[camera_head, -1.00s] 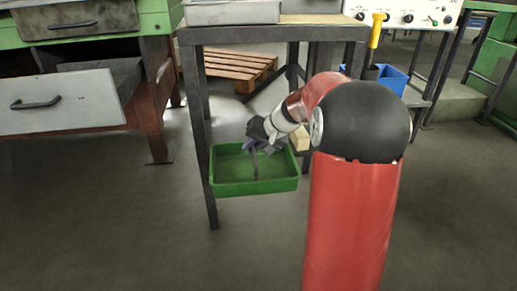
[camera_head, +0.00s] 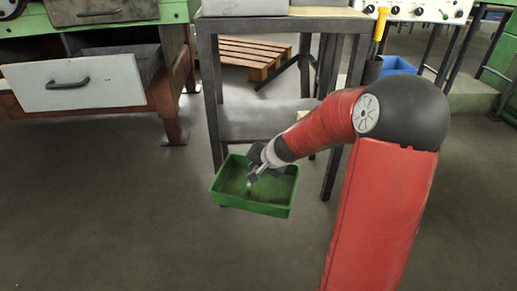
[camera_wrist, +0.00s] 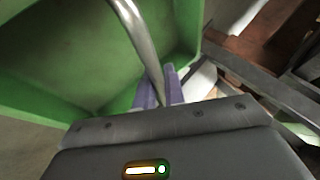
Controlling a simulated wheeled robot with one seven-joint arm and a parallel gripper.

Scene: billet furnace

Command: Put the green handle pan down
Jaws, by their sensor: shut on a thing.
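The green pan (camera_head: 279,209) is a shallow rectangular tray with a metal handle (camera_head: 249,186). It hangs in front of the table, open side up, and seems a little above the floor. My gripper (camera_head: 253,177) is over the pan and shut on its handle. In the wrist view, the curved grey handle (camera_wrist: 137,28) runs between the purple fingers of my gripper (camera_wrist: 160,88). The green inside of the pan (camera_wrist: 60,55) fills the left of that view. The pan looks empty where I can see into it.
A dark metal table (camera_head: 283,25) with a lower shelf (camera_head: 262,120) stands just behind the pan. A workbench with an open white drawer (camera_head: 75,84) is at left. A wooden pallet (camera_head: 245,55) and a blue bin (camera_head: 398,66) are farther back. The floor in front is clear.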

